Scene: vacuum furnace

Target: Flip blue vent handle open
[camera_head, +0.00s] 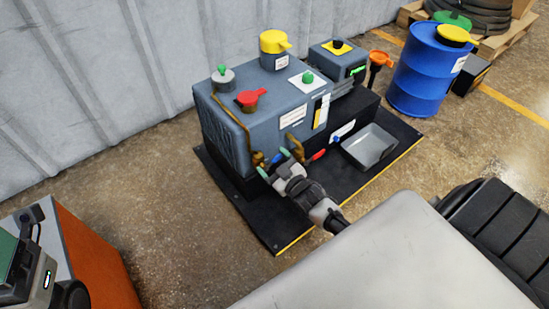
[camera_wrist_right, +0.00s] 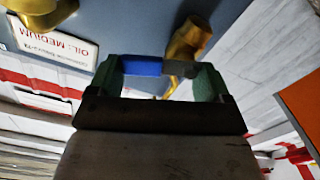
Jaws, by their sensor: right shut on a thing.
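The blue vent handle (camera_wrist_right: 142,68) shows between the two green finger pads of my right gripper (camera_wrist_right: 158,80) in the right wrist view. It sits beside a brass fitting (camera_wrist_right: 188,40) on the grey-blue machine. In the head view my right gripper (camera_head: 273,163) is at the lower front of the machine (camera_head: 243,125), shut on the handle, which is mostly hidden there by the fingers.
A red handle (camera_head: 318,154) is just right of my right gripper. A grey tray (camera_head: 370,147) sits on the black base mat (camera_head: 276,233). A blue drum (camera_head: 424,75) stands at the right. An orange cabinet (camera_head: 97,262) is at lower left. The floor between is clear.

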